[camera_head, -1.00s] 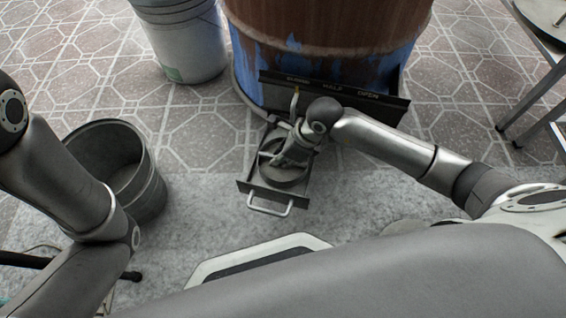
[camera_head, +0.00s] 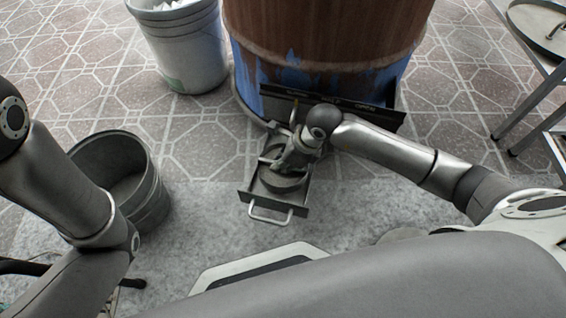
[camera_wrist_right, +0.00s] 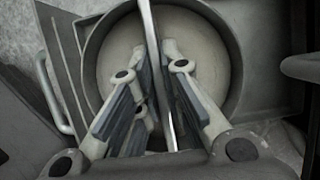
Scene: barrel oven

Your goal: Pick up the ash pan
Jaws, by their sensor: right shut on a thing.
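The ash pan (camera_head: 284,184) is a round, dark metal pan with a thin upright bar handle across it. It sits in a pulled-out drawer (camera_head: 297,205) in front of the barrel oven. In the right wrist view the pan (camera_wrist_right: 112,60) lies below the fingers, its pale inside visible. My right gripper (camera_head: 279,166) is over the pan. In the right wrist view its fingers (camera_wrist_right: 157,75) are on both sides of the thin handle (camera_wrist_right: 149,25), shut on it. I cannot tell whether the pan is lifted off the drawer floor. My left gripper is out of view.
The barrel oven (camera_head: 330,35) stands behind the drawer, with a black panel (camera_head: 385,118) at its base. A grey metal bucket (camera_head: 150,200) stands left, and a white bucket (camera_head: 185,50) at the back left. A metal table (camera_head: 545,85) is at the right. The drawer has a pale front handle (camera_head: 268,217).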

